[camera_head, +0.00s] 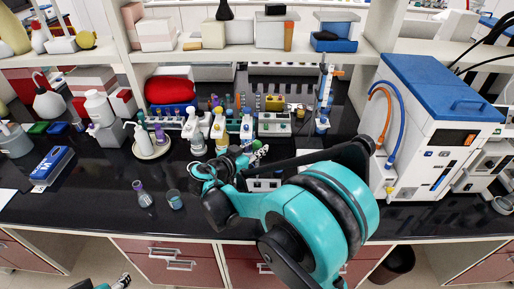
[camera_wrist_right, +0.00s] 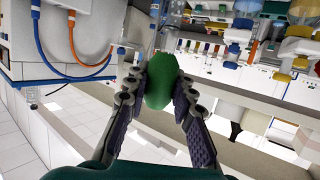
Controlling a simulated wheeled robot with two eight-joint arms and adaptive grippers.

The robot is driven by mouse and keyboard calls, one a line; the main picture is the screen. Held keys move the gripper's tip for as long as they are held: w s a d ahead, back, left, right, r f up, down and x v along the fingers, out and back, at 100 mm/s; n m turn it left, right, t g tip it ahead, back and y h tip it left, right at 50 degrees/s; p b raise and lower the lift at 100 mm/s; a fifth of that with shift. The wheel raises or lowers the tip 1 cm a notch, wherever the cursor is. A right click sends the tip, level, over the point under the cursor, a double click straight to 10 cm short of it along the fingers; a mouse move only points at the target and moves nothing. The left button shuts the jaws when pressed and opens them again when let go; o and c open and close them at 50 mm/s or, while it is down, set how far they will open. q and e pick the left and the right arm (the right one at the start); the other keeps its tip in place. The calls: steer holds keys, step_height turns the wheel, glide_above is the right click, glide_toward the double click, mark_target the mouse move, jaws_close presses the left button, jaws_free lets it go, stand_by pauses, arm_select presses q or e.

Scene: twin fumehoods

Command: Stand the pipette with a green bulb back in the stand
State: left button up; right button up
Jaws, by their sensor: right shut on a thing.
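My right gripper (camera_head: 256,154) reaches over the black bench in the head view. In the right wrist view its two fingers (camera_wrist_right: 160,88) are shut on the green bulb (camera_wrist_right: 160,82) of the pipette. A pale, clear shape extends upward beyond the bulb there; I cannot tell how much of it is the pipette's tube. In the head view the pipette is mostly hidden by my gripper and arm. A tall blue-and-white stand (camera_head: 325,98) with an orange part is upright on the bench, right of and behind the gripper. A piece of my left gripper (camera_head: 122,281) shows at the bottom edge; its jaws are unclear.
A white-and-blue machine (camera_head: 432,125) stands at the right. Two small beakers (camera_head: 175,199) (camera_head: 143,195) stand at the front left. The front left bench is otherwise fairly clear.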

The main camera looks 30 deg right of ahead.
mark_target(257, 165)
steer(key=shift+f+b, duration=1.4)
steer(key=shift+f, duration=0.5)
steer(key=shift+f+b, duration=2)
steer(key=shift+f, duration=0.15)
steer(key=o, duration=0.9)
